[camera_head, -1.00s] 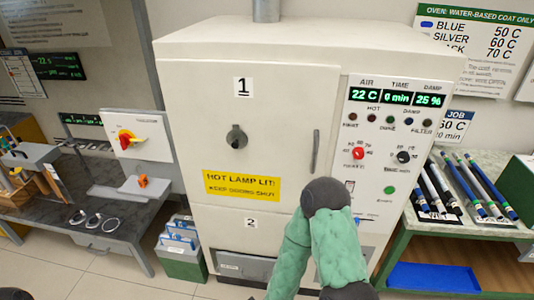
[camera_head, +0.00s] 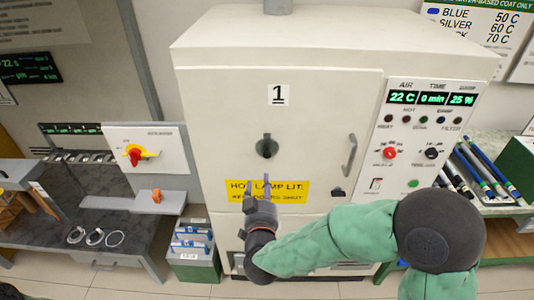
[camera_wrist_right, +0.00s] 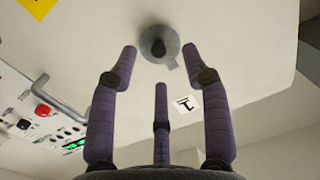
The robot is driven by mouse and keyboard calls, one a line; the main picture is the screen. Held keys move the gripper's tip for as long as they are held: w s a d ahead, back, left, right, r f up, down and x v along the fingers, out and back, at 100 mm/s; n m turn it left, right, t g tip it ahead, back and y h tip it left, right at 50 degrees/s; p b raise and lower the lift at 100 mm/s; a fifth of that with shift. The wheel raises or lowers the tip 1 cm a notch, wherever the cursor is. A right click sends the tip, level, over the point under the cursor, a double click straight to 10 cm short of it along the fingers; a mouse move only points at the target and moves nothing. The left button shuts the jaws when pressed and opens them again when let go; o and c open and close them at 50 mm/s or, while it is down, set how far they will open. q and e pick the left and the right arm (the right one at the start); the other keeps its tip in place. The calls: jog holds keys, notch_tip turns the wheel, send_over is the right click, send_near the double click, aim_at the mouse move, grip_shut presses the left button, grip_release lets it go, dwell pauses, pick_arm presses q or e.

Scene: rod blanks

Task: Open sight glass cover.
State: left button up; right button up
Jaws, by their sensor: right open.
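The sight glass cover (camera_head: 266,141) is a small round grey disc with a dark middle, on the upper white oven door below the number 1 label. In the right wrist view the cover (camera_wrist_right: 172,54) shows with a dark knob at its centre and a small tab on its rim. My right gripper (camera_head: 258,184) is open and empty, just below the cover in the head view, over the yellow sign. In the wrist view its spread fingers (camera_wrist_right: 159,62) point at the door, with the cover between and beyond the two outer tips. Contact is not visible.
The door handle (camera_head: 349,155) and control panel (camera_head: 425,135) are right of the cover. The yellow hot lamp sign (camera_head: 295,191) is below it, partly hidden by my fingers. A bench (camera_head: 60,225) stands left, a rod rack (camera_head: 490,190) right.

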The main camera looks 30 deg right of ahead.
aim_at(267, 155)
jog(key=shift+m+h, duration=0.4)
jog(key=shift+h, duration=0.3)
jog(key=w+d, duration=0.2)
jog(key=w+d+r+b, duration=0.1)
jog(key=w+d, duration=0.1)
jog(key=w+d+r, duration=0.1)
jog(key=w, duration=0.1)
jog(key=shift+w+d+r+b, duration=0.15)
jog(key=shift+w+d+b, duration=0.15)
jog(key=shift+d+b, duration=0.1)
jog(key=shift+x, duration=0.85)
jog(key=shift+r, duration=0.1)
grip_shut()
